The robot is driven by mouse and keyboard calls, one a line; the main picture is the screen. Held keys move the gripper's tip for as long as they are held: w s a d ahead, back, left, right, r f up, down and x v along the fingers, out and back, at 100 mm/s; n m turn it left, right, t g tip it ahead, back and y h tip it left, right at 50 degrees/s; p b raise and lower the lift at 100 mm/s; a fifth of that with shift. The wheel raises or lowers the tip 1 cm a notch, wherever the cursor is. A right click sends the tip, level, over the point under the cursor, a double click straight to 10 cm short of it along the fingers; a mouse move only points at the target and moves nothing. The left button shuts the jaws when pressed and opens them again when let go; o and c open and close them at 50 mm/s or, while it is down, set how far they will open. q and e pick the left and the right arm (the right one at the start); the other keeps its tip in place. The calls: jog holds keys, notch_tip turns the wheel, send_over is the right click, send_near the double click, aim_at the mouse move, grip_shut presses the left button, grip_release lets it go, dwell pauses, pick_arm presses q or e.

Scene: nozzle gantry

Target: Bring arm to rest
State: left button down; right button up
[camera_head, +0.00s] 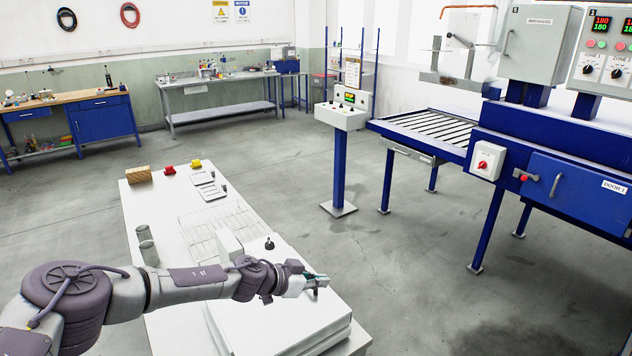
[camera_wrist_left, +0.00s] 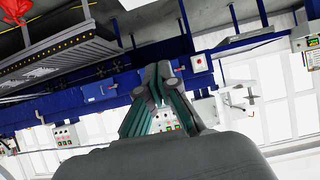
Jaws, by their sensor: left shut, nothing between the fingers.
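My left arm comes in from the lower left in the head view and reaches across the white table (camera_head: 160,215). My left gripper (camera_head: 318,284) is over the right end of the white stack (camera_head: 280,322) at the table's near end. In the left wrist view the gripper (camera_wrist_left: 165,72) shows its fingers together with nothing held. That view looks toward the blue machine frame (camera_wrist_left: 60,105), which appears upside down. My right arm and right gripper are not in view.
On the table are a wire rack (camera_head: 215,228), two grey cylinders (camera_head: 147,245), a wooden block (camera_head: 138,174), and red (camera_head: 169,170) and yellow (camera_head: 196,164) pieces. A control pedestal (camera_head: 340,165) and roller conveyor (camera_head: 430,125) stand beyond. The floor between is clear.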

pick_arm(q)
jog(key=s+d+f+n+t, duration=0.1)
jog(key=s+d+n, duration=0.1)
jog(key=s+d, duration=0.65)
jog(key=s+d+f+n+t, duration=0.1)
jog(key=s+d+n+t, duration=0.1)
jog(key=s+d, duration=0.65)
jog(key=s+a+f+n+g+y, duration=0.2)
jog(key=s+a+f+y, duration=0.1)
jog(key=s+a, duration=0.8)
jog(key=s+a+f+n+g+y, duration=0.15)
jog(key=s+a+y, duration=0.35)
jog(key=a, duration=0.9)
jog(key=s+a+f+n+g+y, duration=0.2)
jog(key=s+a+f+g, duration=0.15)
jog(key=s+a, duration=0.8)
notch_tip(320, 180, down, 33)
jog(key=a+b, duration=0.2)
jog(key=b, duration=0.5)
jog(key=s+a+f+g+b, duration=0.1)
jog(key=s+f+b, duration=0.3)
jog(key=s+f, duration=1.2)
notch_tip(320, 180, down, 4)
jog(key=shift+s+a+r+m+g, duration=0.15)
jog(key=shift+a+m+g, duration=0.25)
jog(key=shift+a, duration=0.3)
